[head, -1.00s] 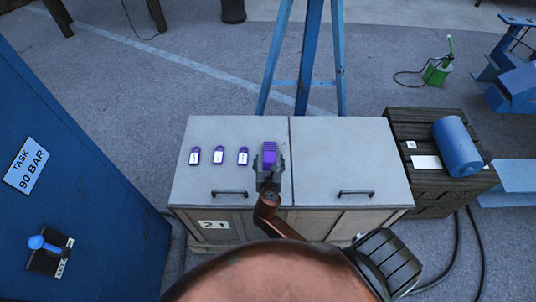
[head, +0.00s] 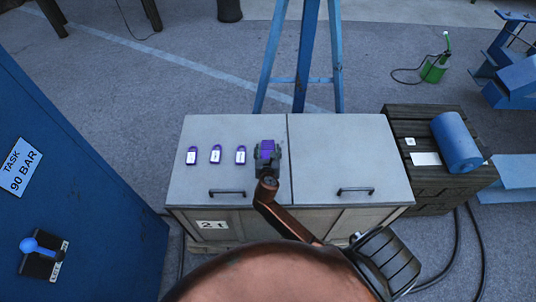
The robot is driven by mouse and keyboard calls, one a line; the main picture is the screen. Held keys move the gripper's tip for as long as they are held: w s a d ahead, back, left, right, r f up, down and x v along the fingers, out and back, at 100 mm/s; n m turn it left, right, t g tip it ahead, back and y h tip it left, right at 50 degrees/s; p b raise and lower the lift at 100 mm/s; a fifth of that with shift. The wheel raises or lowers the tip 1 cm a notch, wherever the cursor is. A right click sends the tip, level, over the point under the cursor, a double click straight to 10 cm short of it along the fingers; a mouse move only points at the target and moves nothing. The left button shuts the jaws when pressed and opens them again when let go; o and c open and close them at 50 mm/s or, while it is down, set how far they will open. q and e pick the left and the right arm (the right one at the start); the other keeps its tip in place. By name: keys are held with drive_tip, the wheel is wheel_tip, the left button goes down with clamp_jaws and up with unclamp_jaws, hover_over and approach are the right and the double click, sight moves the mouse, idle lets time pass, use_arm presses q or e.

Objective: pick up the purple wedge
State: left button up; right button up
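The purple wedge (head: 267,147) is on the grey cabinet top, left of the seam between the two lids. My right gripper (head: 267,155) is over it, with dark fingers on its left and right sides. The fingers look spread around the wedge; whether they touch it is too small to tell. The gripper hides the wedge's near part. My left gripper is not in view.
Several purple tags with white labels (head: 216,154) lie in a row left of the wedge on the cabinet (head: 345,150). Its right lid is clear. A blue cylinder (head: 456,143) lies on a dark crate (head: 430,188) at right. A blue tripod (head: 304,65) stands behind.

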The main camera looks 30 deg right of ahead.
clamp_jaws()
drive_tip(key=shift+r, duration=0.1)
idle(0.4)
